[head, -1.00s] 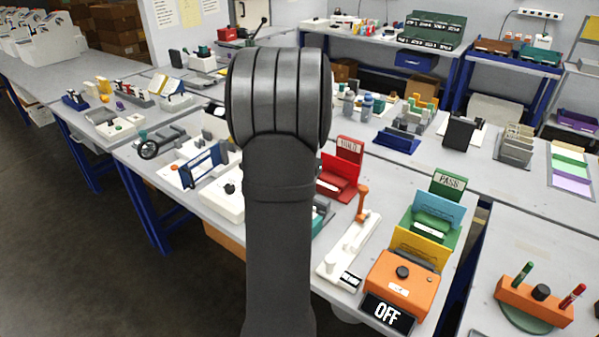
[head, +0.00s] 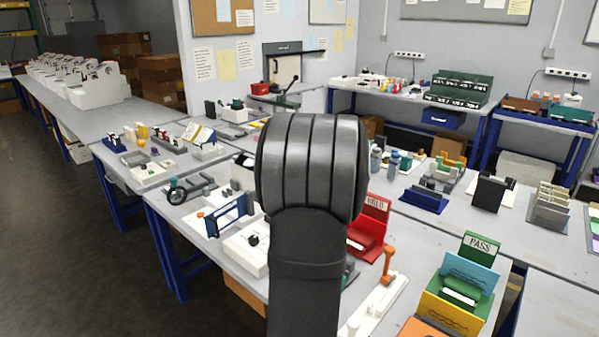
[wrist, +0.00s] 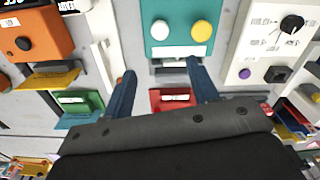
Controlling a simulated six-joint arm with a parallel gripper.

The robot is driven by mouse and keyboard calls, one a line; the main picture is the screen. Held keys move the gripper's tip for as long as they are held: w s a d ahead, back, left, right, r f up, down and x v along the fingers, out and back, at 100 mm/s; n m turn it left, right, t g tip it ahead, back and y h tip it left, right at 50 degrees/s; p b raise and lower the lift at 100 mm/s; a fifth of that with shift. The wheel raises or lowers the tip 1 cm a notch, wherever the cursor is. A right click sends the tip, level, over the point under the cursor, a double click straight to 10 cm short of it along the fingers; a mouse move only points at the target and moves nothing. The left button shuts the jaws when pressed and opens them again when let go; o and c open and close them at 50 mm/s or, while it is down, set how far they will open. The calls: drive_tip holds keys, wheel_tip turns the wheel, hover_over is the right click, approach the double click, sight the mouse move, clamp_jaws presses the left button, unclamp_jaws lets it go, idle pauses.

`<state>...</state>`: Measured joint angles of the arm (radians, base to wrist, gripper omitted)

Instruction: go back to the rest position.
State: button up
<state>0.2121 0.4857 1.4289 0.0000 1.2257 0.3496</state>
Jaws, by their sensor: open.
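My gripper (wrist: 162,68) shows in the wrist view, with two blue fingers spread apart and nothing between them. It hangs above a bench with a teal box (wrist: 180,30) just beyond the fingertips and a red tray (wrist: 173,98) seen between the fingers. In the head view my own dark arm stands in the middle and hides the gripper and part of the bench behind it.
Near my arm in the head view are a red holder (head: 368,228), an orange-handled lever (head: 387,263) and a green PASS sign (head: 481,244). A blue-framed device (head: 229,214) stands left of the arm. Open floor (head: 70,240) lies at the left.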

wheel_tip(320, 180, down, 16)
drive_tip(key=shift+f, duration=0.1)
idle(0.4)
drive_tip(key=shift+r, duration=0.2)
wheel_tip(320, 180, up, 17)
wheel_tip(320, 180, down, 18)
drive_tip(key=shift+r, duration=0.15)
drive_tip(key=shift+r+n, duration=0.25)
drive_tip(key=shift+n, duration=0.55)
drive_tip(key=n, duration=1)
drive_tip(key=shift+n, duration=2.2)
